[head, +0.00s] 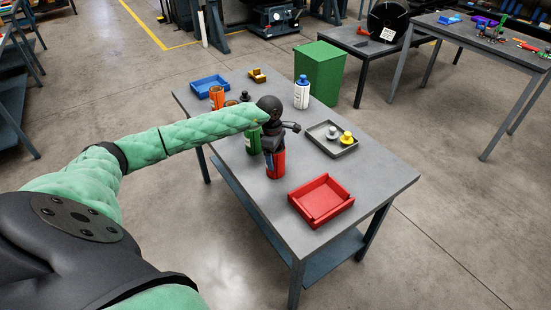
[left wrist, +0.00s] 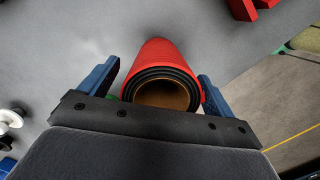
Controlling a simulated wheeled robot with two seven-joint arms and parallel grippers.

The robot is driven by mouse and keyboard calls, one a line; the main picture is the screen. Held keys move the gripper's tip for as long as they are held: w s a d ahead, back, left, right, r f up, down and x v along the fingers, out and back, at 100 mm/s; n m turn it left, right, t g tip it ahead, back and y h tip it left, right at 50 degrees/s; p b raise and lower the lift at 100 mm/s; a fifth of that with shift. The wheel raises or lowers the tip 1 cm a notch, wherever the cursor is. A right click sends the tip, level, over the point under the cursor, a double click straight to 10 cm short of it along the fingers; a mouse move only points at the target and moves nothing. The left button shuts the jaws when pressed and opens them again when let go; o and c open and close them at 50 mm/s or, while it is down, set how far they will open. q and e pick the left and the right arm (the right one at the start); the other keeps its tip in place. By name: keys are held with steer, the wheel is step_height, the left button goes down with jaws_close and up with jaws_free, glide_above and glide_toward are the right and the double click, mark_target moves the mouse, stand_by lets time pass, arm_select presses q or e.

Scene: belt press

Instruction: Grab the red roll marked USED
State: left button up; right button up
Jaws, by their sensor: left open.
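The red roll (head: 276,164) stands on the grey worktable (head: 240,186) near its front edge, behind the red tray. My left gripper (head: 272,150) is right above it, pointing down. In the left wrist view the red roll (left wrist: 160,58) shows its open end, with dark layers around a brown core. The open blue fingers of the left gripper (left wrist: 156,76) are on either side of it, and I cannot tell whether they touch it. No USED marking is readable. A green roll (head: 252,144) stands just behind, partly hidden by the gripper. My right gripper is not in view.
A red tray (head: 319,203) lies in front. A grey tray (head: 349,145) holds a grey and a yellow knobbed piece. A white bottle (head: 302,94), orange containers (head: 217,97) and a blue tray (head: 209,84) stand farther back. A green bin (head: 320,68) is beyond the table.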

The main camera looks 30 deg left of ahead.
arm_select(q)
steer(key=shift+f, duration=0.2)
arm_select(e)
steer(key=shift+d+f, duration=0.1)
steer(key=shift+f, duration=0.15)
arm_select(q)
steer(key=c, duration=1.4)
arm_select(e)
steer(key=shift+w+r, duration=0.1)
arm_select(q)
steer(key=shift+r, duration=0.15)
steer(key=shift+s+d+r+b, duration=1.2)
steer(key=shift+d+r, duration=0.3)
steer(key=shift+r, duration=0.3)
steer(key=shift+s+d+r+b, duration=1.2)
steer(key=shift+d+r, duration=0.35)
steer(key=shift+r, duration=0.25)
steer(key=shift+s+d+r+b, duration=1.2)
steer(key=shift+d+r, duration=0.3)
steer(key=shift+r, duration=0.3)
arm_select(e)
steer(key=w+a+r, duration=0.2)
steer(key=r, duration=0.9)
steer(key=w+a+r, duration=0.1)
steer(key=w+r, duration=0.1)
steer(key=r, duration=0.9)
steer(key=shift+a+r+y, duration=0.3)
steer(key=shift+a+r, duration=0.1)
